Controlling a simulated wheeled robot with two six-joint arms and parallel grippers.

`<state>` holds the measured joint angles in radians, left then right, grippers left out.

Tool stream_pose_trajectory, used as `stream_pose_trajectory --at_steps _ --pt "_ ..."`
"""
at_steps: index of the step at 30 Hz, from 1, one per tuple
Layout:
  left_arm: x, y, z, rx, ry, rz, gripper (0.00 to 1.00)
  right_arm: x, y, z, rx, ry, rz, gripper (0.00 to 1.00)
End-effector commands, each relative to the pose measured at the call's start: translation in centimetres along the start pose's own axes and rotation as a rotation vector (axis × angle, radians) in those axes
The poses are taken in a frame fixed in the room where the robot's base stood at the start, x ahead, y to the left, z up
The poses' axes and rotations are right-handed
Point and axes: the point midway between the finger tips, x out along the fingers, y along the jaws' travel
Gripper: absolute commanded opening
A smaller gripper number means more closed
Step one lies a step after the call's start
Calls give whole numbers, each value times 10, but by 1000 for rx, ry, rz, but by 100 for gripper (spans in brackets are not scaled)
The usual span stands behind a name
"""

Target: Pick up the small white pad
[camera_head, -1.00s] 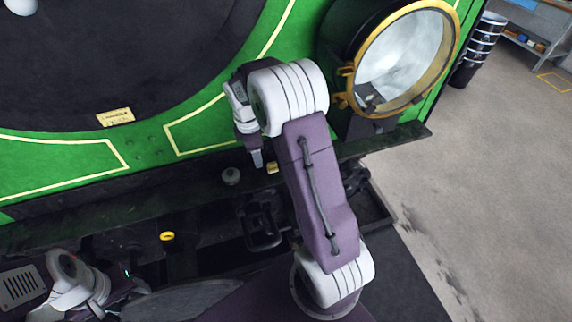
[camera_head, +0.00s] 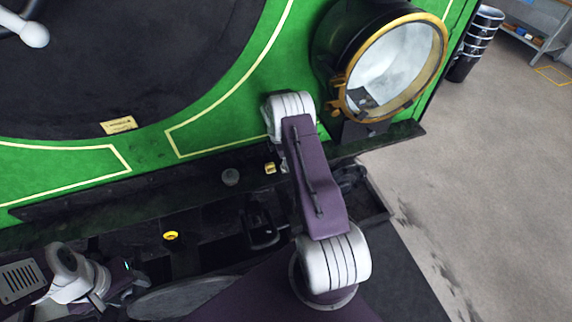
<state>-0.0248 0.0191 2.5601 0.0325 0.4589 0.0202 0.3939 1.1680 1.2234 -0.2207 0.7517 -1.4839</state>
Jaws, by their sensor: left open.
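I cannot make out a small white pad for certain. My left gripper (camera_head: 136,270) is at the lower left, open and apart from both pieces. My right arm reaches up the middle of the view. Its gripper is mostly hidden behind the arm, so its jaws cannot be read.
A brass-rimmed lamp (camera_head: 400,65) stands out at the upper right. The dark ledge (camera_head: 120,200) runs along the green front (camera_head: 190,120). A yellow-rimmed opening (camera_head: 171,236) lies below it.

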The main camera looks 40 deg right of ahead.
Motion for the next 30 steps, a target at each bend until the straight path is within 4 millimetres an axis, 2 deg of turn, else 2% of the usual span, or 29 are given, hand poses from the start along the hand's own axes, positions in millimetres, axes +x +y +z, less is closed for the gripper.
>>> stream_pose_trajectory --at_steps 1,3,6,12,13,19,20,26,30 --pt "-12 0 -1 0 0 0 57 4 -2 0 0 1 -6 62" --pt "-13 0 -2 0 1 0 57 18 -1 -1 1 1 -2 62" --pt "-15 0 -2 0 0 0 57 29 -1 -1 2 1 -1 62" --pt "-13 0 -1 0 0 0 57 32 -1 -1 2 0 0 62" --pt "-13 0 -1 0 0 0 57 32 -1 -1 2 0 0 59" --pt "-13 0 -1 0 0 0 57 32 -1 -1 1 0 0 3" --pt "-13 0 -1 0 0 0 57 32 -1 -1 1 0 0 0" --pt "-13 0 -1 0 0 0 57 31 0 -1 1 0 1 0" --pt "-6 0 -1 0 0 0 57 15 1 2 1 0 6 0"
